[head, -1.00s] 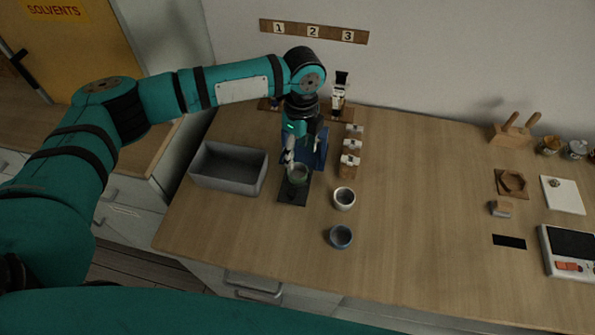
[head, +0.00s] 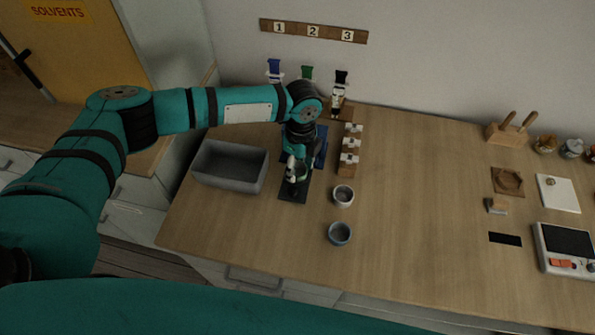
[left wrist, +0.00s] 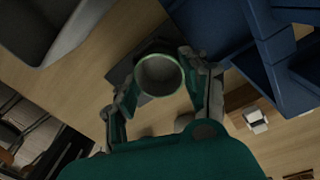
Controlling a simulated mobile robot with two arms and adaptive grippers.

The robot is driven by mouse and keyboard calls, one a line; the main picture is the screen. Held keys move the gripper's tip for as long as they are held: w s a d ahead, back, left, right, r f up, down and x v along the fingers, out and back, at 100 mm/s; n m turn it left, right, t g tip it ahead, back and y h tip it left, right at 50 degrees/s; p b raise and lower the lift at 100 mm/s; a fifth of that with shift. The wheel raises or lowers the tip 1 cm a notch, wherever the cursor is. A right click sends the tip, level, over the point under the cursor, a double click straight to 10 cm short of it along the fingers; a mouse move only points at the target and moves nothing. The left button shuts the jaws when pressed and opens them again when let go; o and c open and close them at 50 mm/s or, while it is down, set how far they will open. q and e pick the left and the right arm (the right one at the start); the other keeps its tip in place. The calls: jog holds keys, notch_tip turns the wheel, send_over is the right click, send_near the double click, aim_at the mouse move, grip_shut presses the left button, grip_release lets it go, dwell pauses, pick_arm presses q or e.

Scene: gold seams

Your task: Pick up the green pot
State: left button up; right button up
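The green pot (head: 297,184) stands on a dark mat (head: 288,195), left of the middle of the bench. In the left wrist view its round green rim (left wrist: 160,75) faces me and its grey inside looks empty. My left gripper (head: 296,171) is down at the pot and partly hides it. In the left wrist view the fingers of my left gripper (left wrist: 160,78) lie on either side of the pot, close to its wall. I cannot tell whether they press on it. My right gripper is not in view.
A blue stand (head: 321,146) is close behind my left gripper. A grey bin (head: 230,181) stands to the left. A white cup (head: 343,196) and a blue cup (head: 340,234) stand to the right. Small white-topped blocks (head: 349,158) are behind them. The bench centre right is clear.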

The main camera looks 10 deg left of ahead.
pick_arm(q)
jog(key=shift+c, duration=0.6)
jog(key=shift+r, duration=0.1)
